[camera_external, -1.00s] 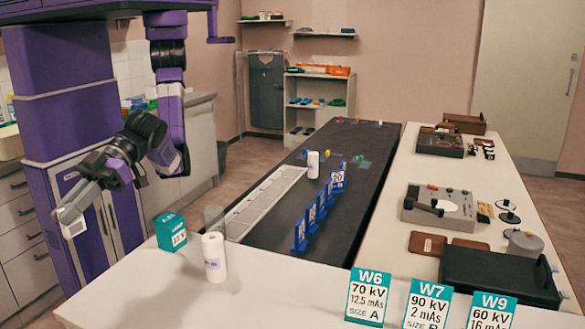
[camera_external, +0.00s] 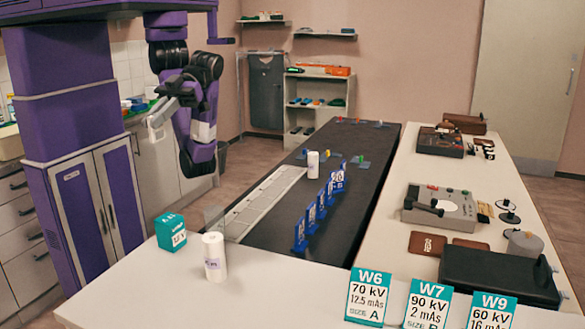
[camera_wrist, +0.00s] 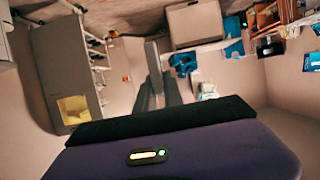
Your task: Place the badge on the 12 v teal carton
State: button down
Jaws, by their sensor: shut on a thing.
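A teal carton (camera_external: 171,233) with a white label stands on the near end of the white counter, at its left; the label is too small to read surely. My gripper (camera_external: 160,114) is raised over the counter's left side, well behind and above the carton, near the wall cabinets. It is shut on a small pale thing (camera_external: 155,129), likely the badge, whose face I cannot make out. In the wrist view, my gripper's fingers (camera_wrist: 158,90) close on a thin grey piece (camera_wrist: 153,56) seen edge-on.
A white roll (camera_external: 214,258) stands just right of the carton. A clear upright panel (camera_external: 213,217) is behind it. Blue numbered stands (camera_external: 311,216) line the dark table. Teal W6, W7 and W9 cards (camera_external: 367,296) stand at the front right. Counter space in front of the carton is free.

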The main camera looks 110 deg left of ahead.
jog(key=shift+s+a+f, duration=0.1)
jog(key=shift+s+f, duration=0.05)
jog(key=shift+f, duration=3.3)
jog(key=shift+s+a+f, duration=0.1)
jog(key=shift+s+f, duration=0.05)
jog(key=shift+f, duration=3.3)
jog(key=shift+s+a+f, duration=0.1)
jog(key=shift+s+f, duration=0.05)
jog(key=shift+f, duration=3.3)
jog(key=shift+f, duration=0.1)
jog(key=shift+f+b, duration=0.15)
jog(key=shift+b, duration=0.2)
jog(key=c, duration=1.5)
grip_release()
jog(key=shift+o, duration=0.2)
